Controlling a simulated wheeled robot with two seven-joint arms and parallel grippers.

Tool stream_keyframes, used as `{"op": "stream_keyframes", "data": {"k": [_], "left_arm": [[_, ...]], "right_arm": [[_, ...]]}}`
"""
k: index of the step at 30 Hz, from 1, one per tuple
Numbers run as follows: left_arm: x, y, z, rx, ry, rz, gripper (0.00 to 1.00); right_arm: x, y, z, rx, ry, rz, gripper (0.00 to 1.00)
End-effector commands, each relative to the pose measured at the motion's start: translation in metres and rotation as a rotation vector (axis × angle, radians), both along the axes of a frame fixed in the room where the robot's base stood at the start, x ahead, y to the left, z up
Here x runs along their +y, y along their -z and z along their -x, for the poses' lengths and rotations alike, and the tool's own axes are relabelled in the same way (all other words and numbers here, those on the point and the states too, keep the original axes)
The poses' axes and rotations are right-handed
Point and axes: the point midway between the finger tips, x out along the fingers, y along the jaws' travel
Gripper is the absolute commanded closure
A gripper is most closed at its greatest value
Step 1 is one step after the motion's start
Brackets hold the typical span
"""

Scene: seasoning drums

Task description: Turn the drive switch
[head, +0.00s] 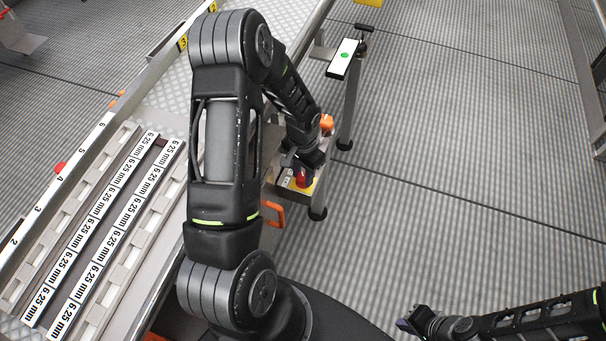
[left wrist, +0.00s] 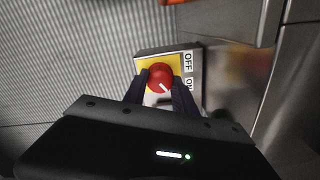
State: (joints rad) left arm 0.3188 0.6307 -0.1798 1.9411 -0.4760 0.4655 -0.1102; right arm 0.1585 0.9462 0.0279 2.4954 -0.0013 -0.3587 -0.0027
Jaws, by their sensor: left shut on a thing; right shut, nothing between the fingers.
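The drive switch is a red round knob (left wrist: 160,76) on a yellow plate (left wrist: 144,64) with an OFF label (left wrist: 187,62) beside it. A second label below OFF is partly covered. A white mark on the knob points down and to the right in the left wrist view. My left gripper (left wrist: 158,86) is shut on the knob, with a finger on each side. In the head view the knob (head: 303,178) shows just below my left gripper (head: 297,165). My right gripper (head: 408,321) is shut and empty at the bottom, far from the switch.
A conveyor frame with 6.25 mm labels (head: 104,223) fills the left. An orange handle (head: 273,213) sits beside the switch box. A stand with a green button (head: 344,56) is at the top. Open ribbed floor (head: 450,170) lies to the right.

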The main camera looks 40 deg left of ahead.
Motion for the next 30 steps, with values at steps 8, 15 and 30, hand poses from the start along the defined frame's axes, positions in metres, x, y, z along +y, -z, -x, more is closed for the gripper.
{"op": "stream_keyframes", "data": {"k": [8, 15, 30], "left_arm": [[-0.0001, 0.0001, 0.0002, 0.0, 0.057, 0.0, 1.0], [-0.0001, 0.0, 0.0001, 0.0, 0.061, 0.0, 1.0], [0.0, 0.0, 0.0001, 0.0, 0.058, 0.0, 0.45]], "right_arm": [[0.0, 0.0013, 0.0, 0.0, 0.0, 0.0, 1.0], [0.0, 0.0012, 0.0, 0.0, 0.0, 0.0, 1.0], [0.0, 0.0012, 0.0, 0.0, 0.0, 0.0, 1.0]]}}
